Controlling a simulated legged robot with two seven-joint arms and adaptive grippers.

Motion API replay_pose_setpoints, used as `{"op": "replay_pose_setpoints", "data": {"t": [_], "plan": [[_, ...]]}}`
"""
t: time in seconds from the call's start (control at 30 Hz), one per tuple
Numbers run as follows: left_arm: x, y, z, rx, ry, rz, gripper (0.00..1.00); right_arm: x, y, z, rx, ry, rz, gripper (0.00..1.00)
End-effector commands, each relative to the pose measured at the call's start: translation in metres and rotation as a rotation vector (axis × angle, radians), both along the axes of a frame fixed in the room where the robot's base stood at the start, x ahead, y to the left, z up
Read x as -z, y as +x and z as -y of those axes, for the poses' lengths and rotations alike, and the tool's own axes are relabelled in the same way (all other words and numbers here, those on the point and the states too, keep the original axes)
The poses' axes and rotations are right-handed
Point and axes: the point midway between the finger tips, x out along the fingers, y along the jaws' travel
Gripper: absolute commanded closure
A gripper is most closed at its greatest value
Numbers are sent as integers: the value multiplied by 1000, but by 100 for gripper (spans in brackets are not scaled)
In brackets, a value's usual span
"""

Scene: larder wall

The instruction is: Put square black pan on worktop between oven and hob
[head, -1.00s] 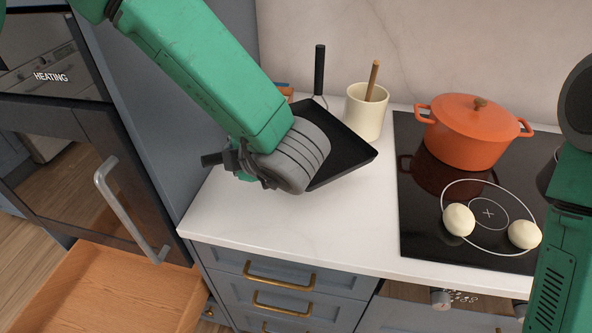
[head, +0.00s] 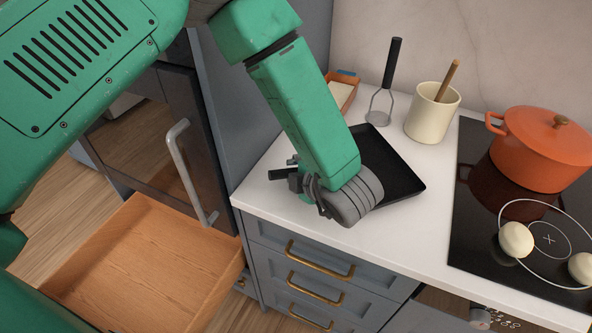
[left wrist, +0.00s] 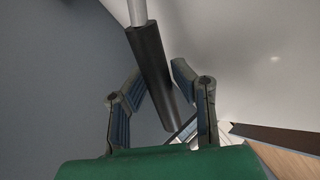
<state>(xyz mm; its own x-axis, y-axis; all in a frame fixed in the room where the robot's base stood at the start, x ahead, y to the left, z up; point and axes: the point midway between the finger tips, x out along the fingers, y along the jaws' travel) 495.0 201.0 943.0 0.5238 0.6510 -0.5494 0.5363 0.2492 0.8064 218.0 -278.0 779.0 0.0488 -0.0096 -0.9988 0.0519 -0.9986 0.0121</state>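The square black pan (head: 388,163) is low over the white worktop, between the tall oven unit and the hob (head: 468,218). I cannot tell whether its base touches. Its short handle (head: 283,174) points left. My left gripper (head: 303,187) is at the handle, and my arm covers part of the pan. My right gripper is out of view.
A cream crock (head: 432,118) with a wooden utensil, a masher (head: 386,85) and an orange box (head: 343,92) stand behind the pan. An orange pot (head: 545,148) is on the hob. A wooden drawer (head: 150,265) stands open below the oven. Front worktop is clear.

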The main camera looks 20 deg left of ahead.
Motion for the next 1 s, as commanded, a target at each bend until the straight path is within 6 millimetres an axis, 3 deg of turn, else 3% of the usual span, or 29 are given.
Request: {"op": "replay_pose_setpoints", "data": {"t": [0.43,1.0], "plan": [[-5,-4,8,3,1,1,70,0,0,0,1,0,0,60],[-61,-58,75,3,1,1,70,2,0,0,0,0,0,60]]}}
